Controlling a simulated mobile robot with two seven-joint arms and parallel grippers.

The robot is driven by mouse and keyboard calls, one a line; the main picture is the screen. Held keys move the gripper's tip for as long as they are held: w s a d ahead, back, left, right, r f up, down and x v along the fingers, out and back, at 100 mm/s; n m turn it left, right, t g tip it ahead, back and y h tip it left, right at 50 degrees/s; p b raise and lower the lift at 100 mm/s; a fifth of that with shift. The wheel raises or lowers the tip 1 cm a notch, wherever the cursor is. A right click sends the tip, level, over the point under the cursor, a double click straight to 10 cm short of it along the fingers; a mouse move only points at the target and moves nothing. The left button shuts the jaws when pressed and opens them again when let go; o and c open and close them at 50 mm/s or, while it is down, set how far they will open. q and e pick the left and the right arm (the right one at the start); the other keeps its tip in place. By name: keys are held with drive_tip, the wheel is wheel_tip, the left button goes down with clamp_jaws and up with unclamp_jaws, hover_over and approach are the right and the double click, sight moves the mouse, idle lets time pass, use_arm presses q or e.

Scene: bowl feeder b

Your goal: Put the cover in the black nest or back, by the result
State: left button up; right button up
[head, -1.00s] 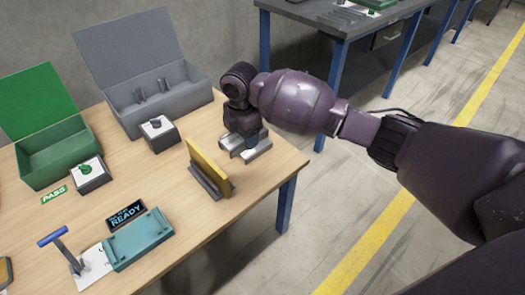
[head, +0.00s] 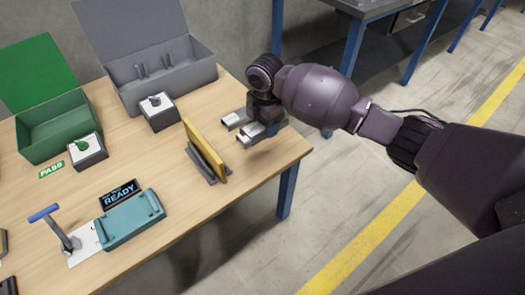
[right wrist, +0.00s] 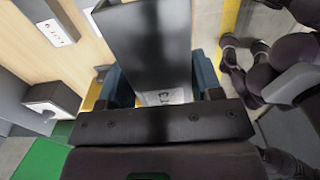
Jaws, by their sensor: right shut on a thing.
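My right gripper (head: 243,129) is above the table's right end, beside a yellow plate (head: 205,148) standing upright in a dark stand (head: 193,166). In the right wrist view a broad dark panel (right wrist: 150,45) lies between the blue-grey fingers of this gripper (right wrist: 160,85), which is shut on it. The head view does not show the panel clearly. A teal fixture (head: 132,222) sits at the front by a READY display (head: 119,193). I cannot tell which thing is the black nest. My left gripper is out of view.
A green open box (head: 60,130) and a grey open box (head: 165,75) stand at the back. A blue-handled lever (head: 58,228) stands left of the fixture. Bare wood lies mid-table.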

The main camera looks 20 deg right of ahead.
drive_tip(key=b, duration=0.2)
hover_over(265, 160)
wheel_tip(265, 160, down, 8)
drive_tip(key=shift+a+r, duration=0.1)
drive_tip(key=shift+r, duration=0.1)
drive_tip(key=shift+f, duration=0.35)
drive_tip(key=shift+w+f, duration=0.1)
drive_tip(key=shift+f, duration=0.1)
wheel_tip(265, 160, down, 6)
drive_tip(key=shift+r+b, duration=0.15)
drive_tip(key=shift+b, duration=0.85)
drive_tip(key=shift+r, duration=0.15)
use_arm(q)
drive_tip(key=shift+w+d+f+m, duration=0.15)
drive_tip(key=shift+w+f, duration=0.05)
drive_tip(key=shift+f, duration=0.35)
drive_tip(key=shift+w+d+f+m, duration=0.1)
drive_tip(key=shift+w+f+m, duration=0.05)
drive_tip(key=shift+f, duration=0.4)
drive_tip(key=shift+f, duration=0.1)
use_arm(e)
drive_tip(key=o, duration=1.2)
drive_tip(key=shift+f, duration=0.2)
